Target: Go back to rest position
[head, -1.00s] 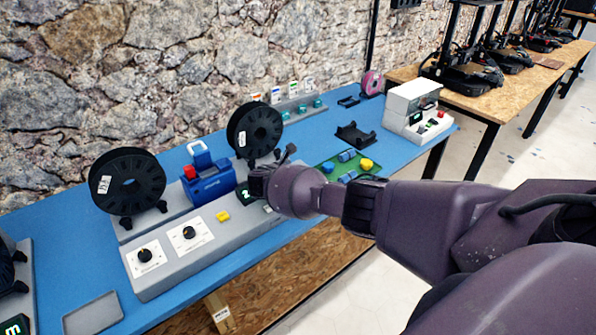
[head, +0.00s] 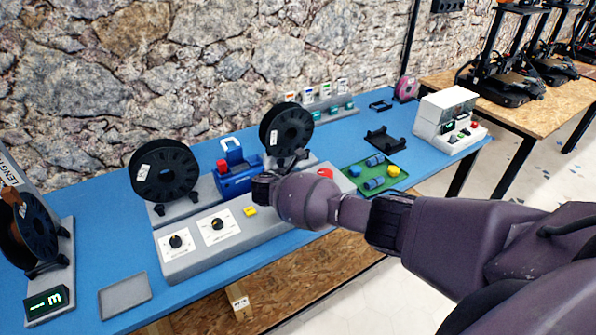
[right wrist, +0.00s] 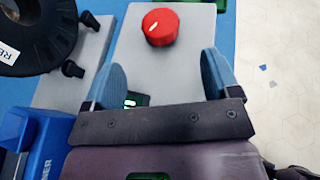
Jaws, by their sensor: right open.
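My right arm comes in from the right in the head view and reaches over the grey winder console (head: 200,262). My right gripper (right wrist: 162,82) is open and empty in the right wrist view, its two blue fingertips spread above the console top. A red knob (right wrist: 160,27) lies ahead of the fingertips, apart from them; it also shows in the head view (head: 325,173). A small green display is partly hidden behind the gripper's base. In the head view the arm hides most of the right gripper. My left gripper is not in view.
Two black spools (head: 165,170) (head: 286,130) stand behind the console with a blue device (head: 238,180) between them. A green tray (head: 397,182) holds blue and yellow parts. A grey tray (head: 124,296) lies at front left. A white machine (head: 446,120) stands at the right end.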

